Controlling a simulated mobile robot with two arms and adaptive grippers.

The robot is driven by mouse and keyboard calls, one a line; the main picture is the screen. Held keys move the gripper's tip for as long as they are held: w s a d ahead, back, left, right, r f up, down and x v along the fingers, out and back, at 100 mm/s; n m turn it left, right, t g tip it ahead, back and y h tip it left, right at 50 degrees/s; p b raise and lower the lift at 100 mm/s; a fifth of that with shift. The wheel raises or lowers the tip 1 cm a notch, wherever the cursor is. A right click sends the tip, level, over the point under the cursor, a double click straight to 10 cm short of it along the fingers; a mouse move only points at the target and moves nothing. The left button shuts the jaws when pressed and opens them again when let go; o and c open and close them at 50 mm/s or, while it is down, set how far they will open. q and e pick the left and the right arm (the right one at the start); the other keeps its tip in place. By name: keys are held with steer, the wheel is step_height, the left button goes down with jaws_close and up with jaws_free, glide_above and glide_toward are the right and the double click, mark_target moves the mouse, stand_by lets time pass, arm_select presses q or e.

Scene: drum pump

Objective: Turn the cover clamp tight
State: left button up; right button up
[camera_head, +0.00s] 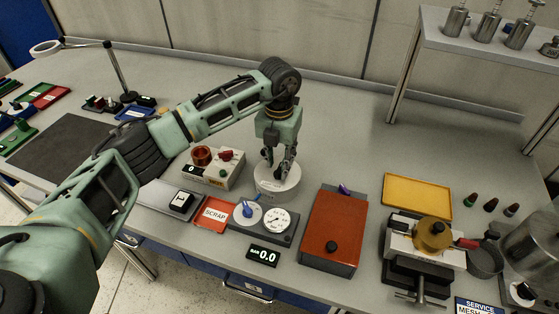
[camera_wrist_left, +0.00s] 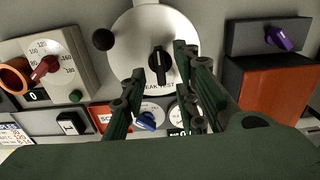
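A round white pot marked as a leak test (camera_head: 277,181) stands in the middle of the bench; its pale lid (camera_wrist_left: 185,32) fills the top middle of the wrist view. A black bar-shaped knob (camera_wrist_left: 159,65) sits on it, and a black ball (camera_wrist_left: 103,39) is at its left edge. I cannot tell for sure which part is the cover clamp. My left gripper (camera_head: 281,170) points down over the pot. Its fingers (camera_wrist_left: 160,75) are apart, with the black knob showing between them; I cannot tell if they touch it. My right gripper is not in view.
A gauge box (camera_head: 265,220) and red scrap plate (camera_head: 212,214) lie in front. An orange-topped box (camera_head: 333,228) is to the right, then a yellow tray (camera_head: 417,196). The bench behind is clear.

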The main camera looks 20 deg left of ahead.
arm_select(q)
steer(key=shift+f, duration=0.6)
steer(key=shift+w+f, duration=0.15)
steer(key=shift+f, duration=0.3)
steer(key=c, duration=0.4)
jaws_close()
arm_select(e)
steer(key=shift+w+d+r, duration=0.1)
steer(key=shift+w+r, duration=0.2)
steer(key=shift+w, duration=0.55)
